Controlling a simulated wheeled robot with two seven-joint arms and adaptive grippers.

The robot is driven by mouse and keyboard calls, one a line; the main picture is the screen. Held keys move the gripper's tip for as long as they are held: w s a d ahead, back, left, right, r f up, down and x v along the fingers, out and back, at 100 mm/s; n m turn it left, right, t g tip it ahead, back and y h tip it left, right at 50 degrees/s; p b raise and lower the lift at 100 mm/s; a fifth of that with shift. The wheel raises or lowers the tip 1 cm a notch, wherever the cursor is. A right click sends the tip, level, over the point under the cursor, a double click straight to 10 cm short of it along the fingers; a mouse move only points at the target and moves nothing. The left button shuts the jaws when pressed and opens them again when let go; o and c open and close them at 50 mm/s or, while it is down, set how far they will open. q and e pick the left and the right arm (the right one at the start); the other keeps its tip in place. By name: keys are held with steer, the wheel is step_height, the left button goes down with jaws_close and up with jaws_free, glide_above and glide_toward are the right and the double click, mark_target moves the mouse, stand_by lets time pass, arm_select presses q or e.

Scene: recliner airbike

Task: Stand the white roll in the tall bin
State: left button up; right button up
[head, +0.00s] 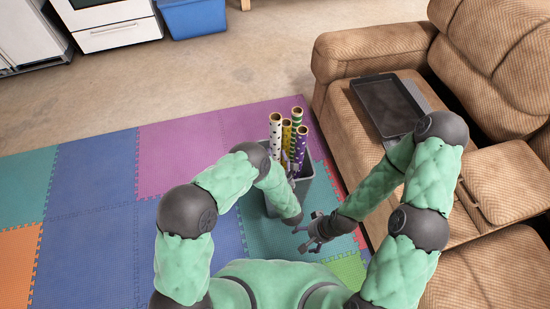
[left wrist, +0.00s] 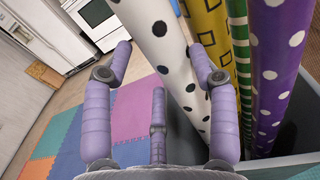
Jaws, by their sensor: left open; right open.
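The white roll (head: 275,138) with black dots stands nearly upright at the left side of the tall grey bin (head: 305,190), beside several other patterned rolls. Its lower end is hidden, so I cannot tell how deep it sits. In the left wrist view the white roll (left wrist: 172,60) leans slightly and passes beyond my open left gripper (left wrist: 161,50), close to the right finger; contact is unclear. In the head view my left gripper (head: 290,173) is partly hidden near the bin's rim. My right gripper (head: 309,234) is open and empty in front of the bin.
Yellow (left wrist: 208,40), green-striped (left wrist: 242,70) and purple dotted (left wrist: 275,60) rolls stand in the bin. A brown recliner (head: 370,55) with a dark tray (head: 388,103) is on the right. Coloured foam mats (head: 90,190) lie clear on the left.

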mark_target(274, 140)
arm_select(q)
steer(key=o, duration=0.6)
steer(key=shift+c, duration=0.2)
steer(key=shift+r, duration=5)
